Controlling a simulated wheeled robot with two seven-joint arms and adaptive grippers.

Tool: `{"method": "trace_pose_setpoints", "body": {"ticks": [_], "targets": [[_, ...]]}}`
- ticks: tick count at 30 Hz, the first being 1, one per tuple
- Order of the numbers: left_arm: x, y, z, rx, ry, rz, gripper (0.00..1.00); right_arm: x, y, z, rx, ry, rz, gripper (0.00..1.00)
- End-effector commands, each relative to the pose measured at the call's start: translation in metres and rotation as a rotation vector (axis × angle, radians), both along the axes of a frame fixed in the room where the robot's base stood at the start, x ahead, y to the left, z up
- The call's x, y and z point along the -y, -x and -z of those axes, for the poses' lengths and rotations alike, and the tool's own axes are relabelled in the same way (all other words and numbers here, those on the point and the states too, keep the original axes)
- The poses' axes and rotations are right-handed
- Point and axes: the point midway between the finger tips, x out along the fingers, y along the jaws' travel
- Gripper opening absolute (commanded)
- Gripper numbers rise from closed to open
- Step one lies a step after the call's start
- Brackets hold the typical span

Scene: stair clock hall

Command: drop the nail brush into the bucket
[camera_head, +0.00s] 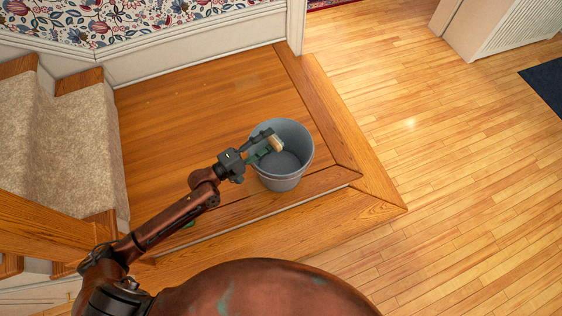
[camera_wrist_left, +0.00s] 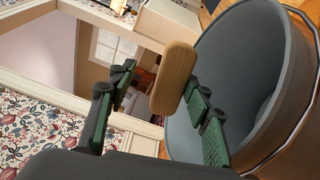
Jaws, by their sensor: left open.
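The nail brush (camera_head: 276,143), with a light wooden back, shows at the tip of my left gripper (camera_head: 266,144), over the bucket's opening. In the left wrist view the brush (camera_wrist_left: 174,78) is upright between the open fingers of the gripper (camera_wrist_left: 158,82), close to the right finger and apart from the left one. I cannot tell whether it touches the right finger. The grey bucket (camera_head: 281,182) stands upright on the wooden landing. Its wall (camera_wrist_left: 245,60) fills the right of the left wrist view. My right gripper is not in view.
The bucket stands near the corner edge of the raised wooden landing (camera_head: 200,95), which steps down to the paler plank floor (camera_head: 450,170). Carpeted stairs (camera_head: 65,150) lie at the left. A white cabinet (camera_head: 500,25) stands at the top right. The landing behind the bucket is clear.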

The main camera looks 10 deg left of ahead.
Motion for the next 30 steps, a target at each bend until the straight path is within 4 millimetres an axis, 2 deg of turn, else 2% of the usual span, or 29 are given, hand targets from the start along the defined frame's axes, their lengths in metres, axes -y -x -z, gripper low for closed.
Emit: {"method": "trace_pose_setpoints", "body": {"ticks": [9, 16, 21, 30], "targets": [[-0.039, 0.045, 0.001, -0.003, -0.006, 0.001, 0.46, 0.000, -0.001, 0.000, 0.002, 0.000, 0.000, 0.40], [-0.062, 0.072, 0.001, -0.002, -0.006, 0.000, 0.46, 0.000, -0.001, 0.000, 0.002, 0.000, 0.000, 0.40], [-0.070, 0.081, -0.001, -0.001, -0.001, 0.000, 0.46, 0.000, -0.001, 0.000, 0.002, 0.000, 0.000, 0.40], [-0.071, 0.082, -0.001, -0.001, 0.001, 0.000, 0.46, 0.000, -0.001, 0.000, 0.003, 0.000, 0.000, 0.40]]}}
